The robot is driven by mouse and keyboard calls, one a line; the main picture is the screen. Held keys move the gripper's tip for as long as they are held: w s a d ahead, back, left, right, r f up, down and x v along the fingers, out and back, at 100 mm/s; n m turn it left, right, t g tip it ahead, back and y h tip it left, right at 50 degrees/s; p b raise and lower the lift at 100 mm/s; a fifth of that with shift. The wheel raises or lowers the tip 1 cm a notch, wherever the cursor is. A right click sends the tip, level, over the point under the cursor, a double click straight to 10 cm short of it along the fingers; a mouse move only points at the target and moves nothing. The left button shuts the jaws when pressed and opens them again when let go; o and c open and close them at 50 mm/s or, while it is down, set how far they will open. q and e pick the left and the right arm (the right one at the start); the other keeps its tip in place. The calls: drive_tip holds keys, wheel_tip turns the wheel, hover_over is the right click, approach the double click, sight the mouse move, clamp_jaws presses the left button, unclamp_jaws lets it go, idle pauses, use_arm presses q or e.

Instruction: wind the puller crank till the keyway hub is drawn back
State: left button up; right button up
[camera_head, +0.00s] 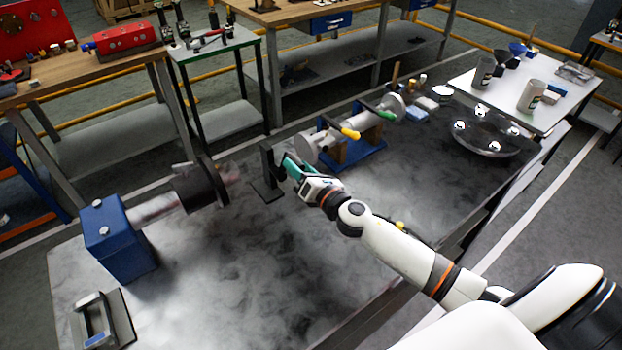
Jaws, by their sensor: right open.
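My right arm reaches in from the lower right. Its gripper (290,168) has teal fingers and is open beside a dark upright bracket (268,165); I cannot tell whether they touch. Behind it, a grey cylinder with end discs (310,149) rests on a blue stand (352,152). A yellow handle (349,133) and a green handle (385,114) stick out there; either may be the crank. At left, a blue block (117,240) carries a grey shaft (155,209) with a dark round hub (198,187) at its end, apart from my gripper. My left gripper is not in view.
These stand on a dark, smeared bench top (230,285). A black plate with a handle (97,325) lies at the front left. A round dark tray (485,135) with shiny parts is at the right. A white table (565,100) holds cups. The bench's front middle is clear.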

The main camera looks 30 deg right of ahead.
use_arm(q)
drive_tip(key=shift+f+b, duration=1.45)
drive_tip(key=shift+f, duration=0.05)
use_arm(e)
drive_tip(key=s+d, duration=0.1)
drive_tip(key=s, duration=1)
drive_tip(key=shift+s+d, duration=0.2)
drive_tip(key=shift+d, duration=0.05)
